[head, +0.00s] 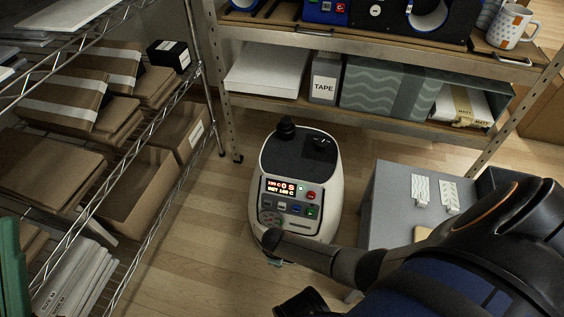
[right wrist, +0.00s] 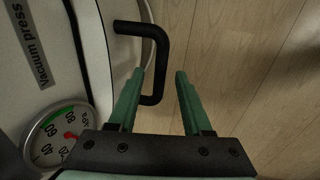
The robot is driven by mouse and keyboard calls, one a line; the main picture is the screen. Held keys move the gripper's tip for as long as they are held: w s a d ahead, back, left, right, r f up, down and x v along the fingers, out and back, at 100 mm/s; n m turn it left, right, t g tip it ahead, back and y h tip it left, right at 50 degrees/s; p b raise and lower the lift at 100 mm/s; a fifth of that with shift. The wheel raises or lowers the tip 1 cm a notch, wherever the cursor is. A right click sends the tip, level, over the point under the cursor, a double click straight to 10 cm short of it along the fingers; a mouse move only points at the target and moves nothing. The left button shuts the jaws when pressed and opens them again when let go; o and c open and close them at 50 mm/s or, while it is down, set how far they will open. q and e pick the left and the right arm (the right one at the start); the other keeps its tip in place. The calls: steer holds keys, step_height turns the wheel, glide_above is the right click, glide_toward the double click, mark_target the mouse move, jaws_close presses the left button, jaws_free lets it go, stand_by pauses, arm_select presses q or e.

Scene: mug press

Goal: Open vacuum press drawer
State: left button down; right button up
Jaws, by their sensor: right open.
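The vacuum press (head: 333,190) is a white rounded machine with a dark top and a lit control panel (head: 290,196); it stands on the wooden floor. In the right wrist view its white front (right wrist: 60,45) shows a "Vacuum press" label and a round gauge (right wrist: 58,132). A black bent handle (right wrist: 157,50) sticks out from this front. My right gripper (right wrist: 160,80) is open, with the handle's long bar between its green fingertips, closer to the left finger. Whether they touch is unclear. In the head view my right arm mostly hides this gripper.
A wire shelf with cardboard boxes (head: 135,190) stands at the left. A metal shelf behind holds a TAPE box (head: 325,78) and a patterned mug (head: 512,27). A grey table (head: 385,210) stands at the right. The floor left of the press is clear.

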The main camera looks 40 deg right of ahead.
steer(key=shift+f, duration=0.2)
steer(key=shift+c, duration=0.3)
jaws_close()
stand_by(1.1)
